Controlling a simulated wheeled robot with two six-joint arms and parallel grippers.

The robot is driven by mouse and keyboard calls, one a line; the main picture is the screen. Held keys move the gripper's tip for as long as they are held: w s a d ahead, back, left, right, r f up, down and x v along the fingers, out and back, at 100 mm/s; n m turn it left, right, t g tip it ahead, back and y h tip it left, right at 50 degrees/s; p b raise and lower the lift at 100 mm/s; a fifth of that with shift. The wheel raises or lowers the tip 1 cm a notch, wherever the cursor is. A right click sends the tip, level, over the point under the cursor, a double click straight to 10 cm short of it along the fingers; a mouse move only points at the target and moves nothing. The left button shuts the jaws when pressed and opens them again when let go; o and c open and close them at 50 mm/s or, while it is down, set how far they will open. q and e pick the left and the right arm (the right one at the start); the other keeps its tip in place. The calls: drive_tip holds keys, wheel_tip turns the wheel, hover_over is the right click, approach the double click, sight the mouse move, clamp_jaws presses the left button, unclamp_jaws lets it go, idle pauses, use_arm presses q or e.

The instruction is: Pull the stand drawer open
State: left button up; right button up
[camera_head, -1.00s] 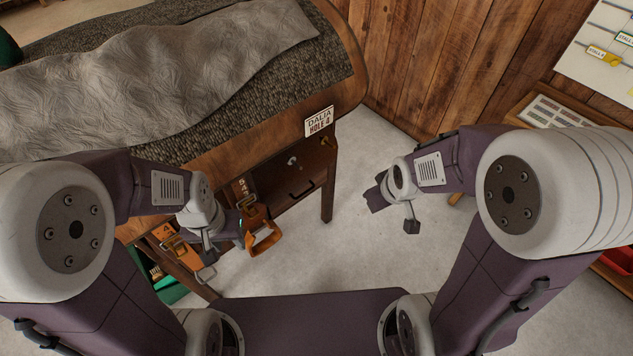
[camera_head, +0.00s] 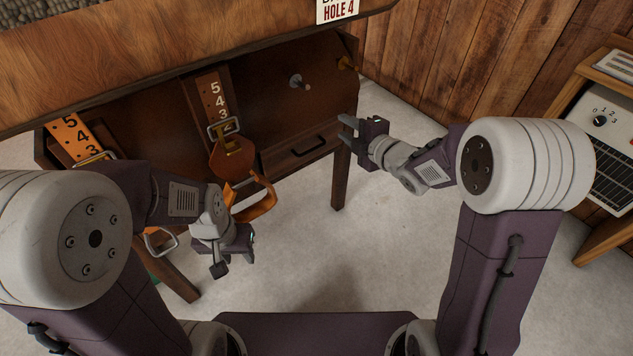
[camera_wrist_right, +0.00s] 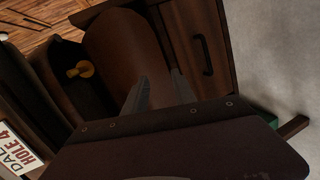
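The stand drawer (camera_head: 296,155) is a dark wood front under the saddle stand, with a black bar handle (camera_head: 309,146). It looks shut. In the right wrist view the drawer front (camera_wrist_right: 190,45) and its handle (camera_wrist_right: 204,54) show upper right of the fingers. My right gripper (camera_head: 350,131) is just right of the drawer near the stand's right leg, its fingers apart and empty; the fingers (camera_wrist_right: 158,90) also show in the wrist view, apart from the handle. My left gripper (camera_head: 232,250) is low in front of the stand, beside the orange strap; its fingers are partly hidden.
Numbered leather straps with metal stirrups (camera_head: 222,128) hang at the stand's left. A grey peg (camera_head: 298,81) and a brass knob (camera_head: 345,63) are on the stand. The floor (camera_head: 340,250) before the drawer is clear.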

sight(314, 149)
wheel_tip(314, 149, down, 14)
drive_tip(key=a+r+n+y+b, duration=0.1)
drive_tip(key=a+n+y+b, duration=0.15)
drive_tip(key=b, duration=0.65)
drive_tip(key=shift+h, duration=0.25)
drive_tip(key=p+x, duration=0.3)
drive_tip(key=x, duration=0.2)
drive_tip(key=shift+w+p, duration=0.15)
drive_tip(key=shift+p, duration=0.15)
drive_tip(key=b+x, duration=0.1)
drive_tip(key=x, duration=0.3)
drive_tip(key=shift+f+b, duration=0.25)
drive_tip(key=shift+b, duration=0.15)
use_arm(q)
wheel_tip(314, 149, down, 11)
drive_tip(key=shift+f, duration=0.2)
use_arm(e)
clamp_jaws()
